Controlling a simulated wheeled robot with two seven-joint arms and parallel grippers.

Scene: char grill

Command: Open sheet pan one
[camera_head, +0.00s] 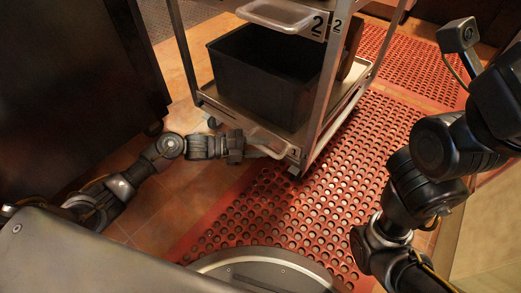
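Sheet pan one (272,139) is at the bottom level of the metal rack, with a pale front handle beside a label marked 1. It looks pushed in, at about the line of the rack's front posts. My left gripper (241,149) is low at the left end of that handle, close to it or touching; I cannot tell which. Its fingers are dark and small here, so whether they are open or shut on the handle does not show. My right arm rises at the right, and its fingers are not visible.
A black bin (262,80) sits in the rack above the bottom level. A second pan handle (283,15) marked 2 is higher up. A dark cabinet (75,85) stands at the left. Red perforated mat (290,215) covers the floor before the rack, with free room there.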

